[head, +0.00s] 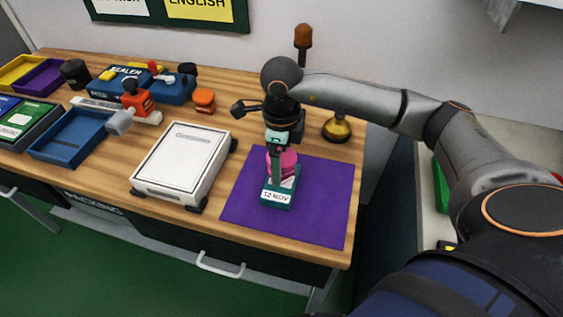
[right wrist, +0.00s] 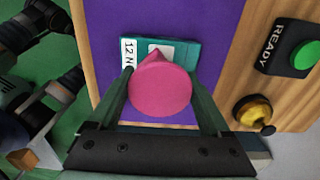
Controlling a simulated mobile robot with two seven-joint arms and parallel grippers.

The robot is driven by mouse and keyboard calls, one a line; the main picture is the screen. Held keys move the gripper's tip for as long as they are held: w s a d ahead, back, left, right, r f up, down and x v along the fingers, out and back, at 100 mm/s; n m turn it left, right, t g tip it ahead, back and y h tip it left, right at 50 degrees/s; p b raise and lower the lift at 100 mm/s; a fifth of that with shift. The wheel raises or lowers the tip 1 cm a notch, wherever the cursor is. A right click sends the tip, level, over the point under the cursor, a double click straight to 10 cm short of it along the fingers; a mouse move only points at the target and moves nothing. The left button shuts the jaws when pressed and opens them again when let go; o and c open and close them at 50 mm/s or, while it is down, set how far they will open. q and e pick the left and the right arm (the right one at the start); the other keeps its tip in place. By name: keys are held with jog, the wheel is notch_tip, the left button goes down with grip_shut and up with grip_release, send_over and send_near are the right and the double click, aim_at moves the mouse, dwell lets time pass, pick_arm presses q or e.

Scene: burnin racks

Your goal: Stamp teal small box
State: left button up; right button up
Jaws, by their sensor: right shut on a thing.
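The teal small box (head: 279,197) lies on a purple mat (head: 325,190) at the table's right end. It bears a white label reading "12 NOV". In the right wrist view, the box (right wrist: 185,50) shows beyond the stamp. My right gripper (head: 277,165) is shut on a pink stamp (head: 284,157), held upright over the box. In the right wrist view, the stamp's round pink top (right wrist: 160,92) sits between the fingers (right wrist: 160,100). Whether the stamp's underside touches the box is hidden. My left gripper is not in view.
A white scale-like device (head: 183,160) stands left of the mat. A blue tray (head: 70,135), a blue sealer (head: 118,84) and an orange-handled tool (head: 137,100) are further left. A brass bell-like object (head: 337,128) stands behind the mat. A READY button box (right wrist: 290,47) is near it.

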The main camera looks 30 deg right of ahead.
jog(key=shift+r+p, duration=1.3)
jog(key=shift+r, duration=1.05)
jog(key=shift+w+f, duration=0.1)
